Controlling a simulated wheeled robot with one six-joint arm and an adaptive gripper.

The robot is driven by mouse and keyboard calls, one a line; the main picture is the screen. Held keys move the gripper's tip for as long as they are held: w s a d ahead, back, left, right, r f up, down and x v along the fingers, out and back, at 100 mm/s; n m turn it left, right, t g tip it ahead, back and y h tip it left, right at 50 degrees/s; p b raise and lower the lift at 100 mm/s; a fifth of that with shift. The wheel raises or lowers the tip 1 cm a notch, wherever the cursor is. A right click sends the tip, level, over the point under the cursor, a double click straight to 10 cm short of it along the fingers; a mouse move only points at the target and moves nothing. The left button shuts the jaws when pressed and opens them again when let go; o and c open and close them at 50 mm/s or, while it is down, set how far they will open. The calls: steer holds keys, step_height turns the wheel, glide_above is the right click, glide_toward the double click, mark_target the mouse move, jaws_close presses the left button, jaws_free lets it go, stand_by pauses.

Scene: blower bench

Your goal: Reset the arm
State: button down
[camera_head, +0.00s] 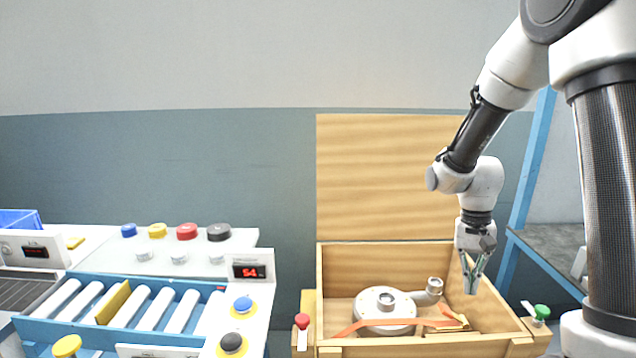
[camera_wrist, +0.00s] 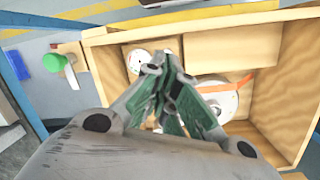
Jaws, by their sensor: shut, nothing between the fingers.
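My gripper (camera_head: 472,284) hangs from my arm over the right part of an open wooden crate (camera_head: 420,349), fingers pointing down. In the wrist view the fingertips of my gripper (camera_wrist: 166,62) come together, with nothing between them. Inside the crate a round light-grey blower (camera_head: 372,306) with an outlet pipe lies on the floor, an orange strap (camera_head: 352,328) across it. The blower also shows in the wrist view (camera_wrist: 222,100), partly hidden by the fingers.
A wooden lid panel (camera_head: 385,180) stands upright behind the crate. A red knob (camera_head: 302,321) and a green knob (camera_head: 541,311) flank the crate. Left are a roller conveyor (camera_head: 140,305), a red "54" display (camera_head: 249,272) and coloured buttons. A blue-framed table (camera_head: 560,245) stands right.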

steer(key=s+d+r+n+t, duration=0.1)
steer(key=s+r+n+t, duration=0.4)
steer(key=s+r, duration=1.1)
step_height(320, 180, up, 4)
steer(key=shift+s+d+t, duration=0.35)
steer(key=shift+s+t, duration=0.05)
steer(key=shift+t, duration=0.4)
